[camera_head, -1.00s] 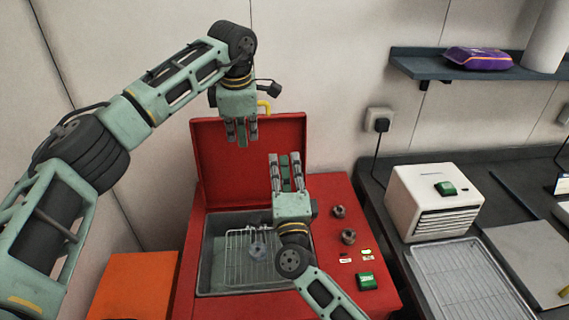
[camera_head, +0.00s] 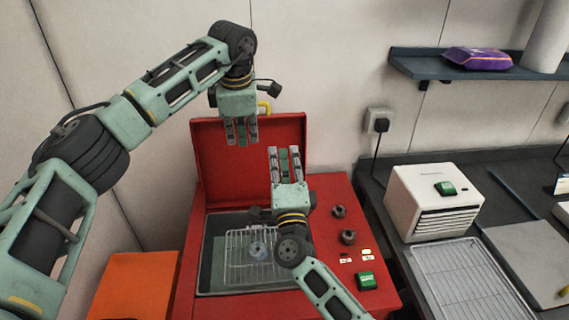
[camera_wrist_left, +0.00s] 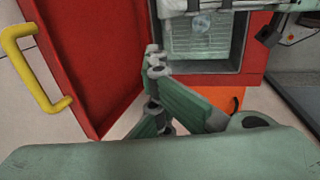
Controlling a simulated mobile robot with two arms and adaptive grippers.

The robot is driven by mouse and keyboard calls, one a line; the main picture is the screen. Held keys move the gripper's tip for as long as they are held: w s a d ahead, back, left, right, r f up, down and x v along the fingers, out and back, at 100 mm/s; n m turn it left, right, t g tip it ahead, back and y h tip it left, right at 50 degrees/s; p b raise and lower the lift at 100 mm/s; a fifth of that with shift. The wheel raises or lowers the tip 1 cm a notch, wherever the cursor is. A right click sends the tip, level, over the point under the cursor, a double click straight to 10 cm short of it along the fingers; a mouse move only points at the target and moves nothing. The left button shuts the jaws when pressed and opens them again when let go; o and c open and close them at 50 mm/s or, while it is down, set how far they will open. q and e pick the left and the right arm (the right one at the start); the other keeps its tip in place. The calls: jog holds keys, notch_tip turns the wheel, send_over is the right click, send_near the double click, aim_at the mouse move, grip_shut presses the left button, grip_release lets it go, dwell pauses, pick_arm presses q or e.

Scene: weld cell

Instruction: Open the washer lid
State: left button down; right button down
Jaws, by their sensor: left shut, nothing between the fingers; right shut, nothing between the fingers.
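The red washer (camera_head: 340,190) stands in the middle of the head view with its red lid (camera_head: 225,165) raised upright at the back. Its grey basin (camera_head: 210,250) shows, with a wire rack (camera_head: 236,262) inside. The lid's yellow handle (camera_head: 264,107) is at its top edge, and also shows in the left wrist view (camera_wrist_left: 30,75). My left gripper (camera_head: 242,140) points down in front of the upper lid, shut and empty, apart from the handle. My right gripper (camera_head: 284,152) is shut and empty over the basin's right side, pointing towards the lid.
An orange box (camera_head: 135,285) stands left of the washer. On the right a dark counter (camera_head: 385,205) carries a white slatted box (camera_head: 435,200) and a wire tray (camera_head: 470,285). A shelf (camera_head: 430,65) holds a purple pack (camera_head: 478,58). Knobs (camera_head: 347,237) sit on the washer's right side.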

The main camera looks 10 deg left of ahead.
pick_arm(q)
jog(key=c, duration=2.5)
grip_release()
jog(key=o, duration=0.7)
